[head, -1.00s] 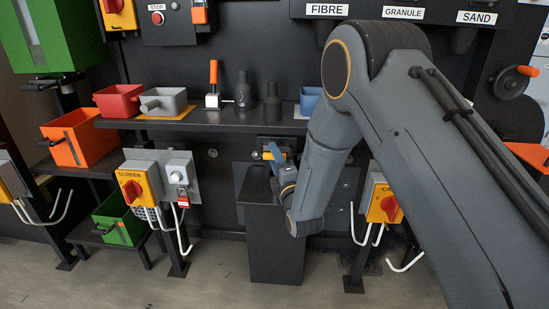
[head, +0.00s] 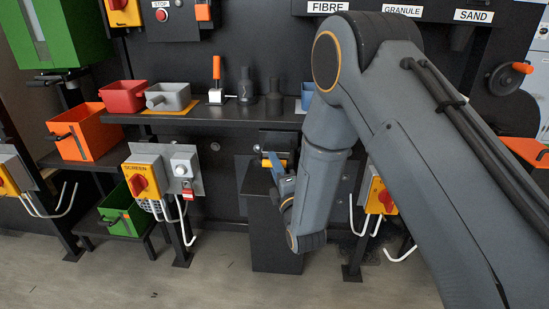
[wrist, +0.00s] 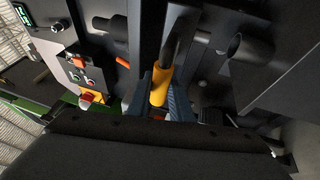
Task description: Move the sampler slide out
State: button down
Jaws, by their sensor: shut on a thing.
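The sampler slide's yellow handle (head: 282,163) shows low on the dark wall in the head view, above a black pedestal (head: 277,230). A dark housing (head: 277,141) is just behind it. My gripper (head: 277,168) has its blue fingers at the handle. In the wrist view the yellow handle (wrist: 160,86) sits between the two blue fingers of my gripper (wrist: 162,98), which is shut on it. A dark curved bar runs up from the handle. Most of the slide's body is hidden or too dark to tell.
A shelf (head: 225,115) above carries a red bin (head: 124,97), a grey scoop bin (head: 168,97) and dark bottles. A SCREEN switch box (head: 142,176) stands left of the pedestal, another yellow switch box (head: 379,196) to the right. The floor in front is clear.

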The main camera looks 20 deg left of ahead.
jog(key=shift+s+d+f, duration=0.1)
jog(key=shift+s+f, duration=0.05)
jog(key=c, duration=2)
grip_release()
jog(key=o, duration=0.4)
jog(key=shift+s, duration=0.1)
jog(key=v, duration=0.7)
jog(key=shift+s+d, duration=0.2)
jog(key=shift+s, duration=0.1)
jog(key=shift+w, duration=0.1)
